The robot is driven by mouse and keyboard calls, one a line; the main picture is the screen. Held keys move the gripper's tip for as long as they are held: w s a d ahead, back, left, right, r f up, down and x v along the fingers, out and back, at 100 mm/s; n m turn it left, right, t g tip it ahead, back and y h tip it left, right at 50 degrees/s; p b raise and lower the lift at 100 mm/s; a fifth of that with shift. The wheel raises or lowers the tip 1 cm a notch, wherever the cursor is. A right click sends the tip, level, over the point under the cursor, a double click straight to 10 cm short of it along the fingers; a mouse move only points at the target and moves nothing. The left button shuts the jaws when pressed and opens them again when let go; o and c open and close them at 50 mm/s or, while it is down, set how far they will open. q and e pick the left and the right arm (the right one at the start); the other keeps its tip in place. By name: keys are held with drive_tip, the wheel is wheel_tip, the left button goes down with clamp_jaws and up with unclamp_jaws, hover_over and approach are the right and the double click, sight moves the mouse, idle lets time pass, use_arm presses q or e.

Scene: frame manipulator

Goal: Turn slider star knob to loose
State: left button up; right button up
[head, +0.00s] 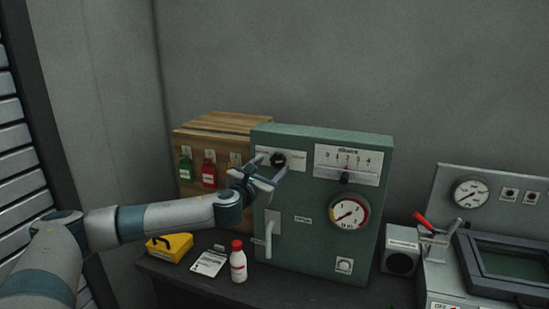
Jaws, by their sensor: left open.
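A green cabinet (318,226) stands on the dark table. On its front, upper left, is a dark round knob (278,158) on a white label plate; the plate's text is too small to read. To its right is a white scale plate (331,157) numbered 0 to 4, with a dark slider knob (345,177) below the scale near the middle. Whether either is tight or loose cannot be told. My left gripper (274,167) is open and empty, its fingers just in front of and below the round knob; contact cannot be told. My right gripper is not in view.
The cabinet also has a round gauge (348,213) and a pale lever handle (271,232).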

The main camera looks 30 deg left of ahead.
sight(277, 161)
use_arm(q)
drive_tip(key=shift+w+a+p, duration=0.15)
drive_tip(key=shift+w+p, duration=0.1)
drive_tip(key=shift+w, duration=0.5)
drive_tip(key=shift+w+a+p, duration=0.1)
drive_tip(key=shift+w+p, duration=0.1)
drive_tip(key=shift+w, duration=0.55)
drive_tip(key=c, duration=1)
drive_tip(key=shift+c, duration=0.2)
